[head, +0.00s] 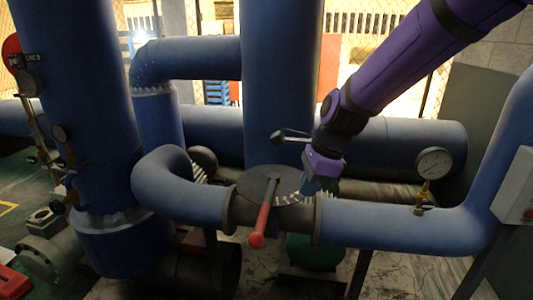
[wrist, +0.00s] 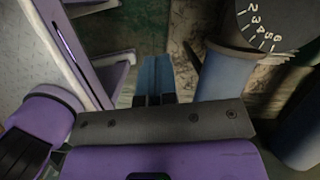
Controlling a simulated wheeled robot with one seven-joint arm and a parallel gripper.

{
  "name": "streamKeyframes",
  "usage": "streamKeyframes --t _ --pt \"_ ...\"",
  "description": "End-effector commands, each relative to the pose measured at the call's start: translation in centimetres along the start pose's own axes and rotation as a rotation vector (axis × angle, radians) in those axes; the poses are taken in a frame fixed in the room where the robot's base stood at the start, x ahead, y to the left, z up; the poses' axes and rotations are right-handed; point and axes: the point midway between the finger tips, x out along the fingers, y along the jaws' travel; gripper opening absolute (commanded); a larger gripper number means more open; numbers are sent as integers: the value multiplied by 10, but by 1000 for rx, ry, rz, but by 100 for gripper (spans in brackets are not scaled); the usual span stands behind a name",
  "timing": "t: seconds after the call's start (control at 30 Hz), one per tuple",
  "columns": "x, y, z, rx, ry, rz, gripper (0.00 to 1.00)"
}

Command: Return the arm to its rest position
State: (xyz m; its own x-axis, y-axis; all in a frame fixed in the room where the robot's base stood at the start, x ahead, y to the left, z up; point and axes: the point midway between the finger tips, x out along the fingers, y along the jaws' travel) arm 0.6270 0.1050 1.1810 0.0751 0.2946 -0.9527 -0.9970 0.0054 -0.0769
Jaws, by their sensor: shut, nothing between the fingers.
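My purple arm reaches in from the upper right in the head view. My gripper (head: 310,187) points down just right of a dark round valve dial (head: 262,188) on the blue pipe. I cannot tell whether its tips touch the pipe or dial. In the wrist view the two blue-grey fingers of my gripper (wrist: 154,80) are together with nothing between them. The numbered dial (wrist: 277,22) shows at the upper right there. A red-handled lever (head: 258,228) lies across the dial and points toward the camera.
Thick blue vertical pipes (head: 280,90) stand behind and left of the gripper. A horizontal blue pipe (head: 400,225) runs right, bearing a pressure gauge (head: 434,163). A grey box (head: 516,187) is at the right edge. A green round part (head: 313,250) sits below the valve.

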Motion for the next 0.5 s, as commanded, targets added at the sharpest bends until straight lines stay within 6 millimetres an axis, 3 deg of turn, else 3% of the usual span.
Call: streamKeyframes --t 0.2,0.5 --pt "-66 28 -29 -357 22 -82 0" --pt "-135 82 -68 -864 152 -159 0"
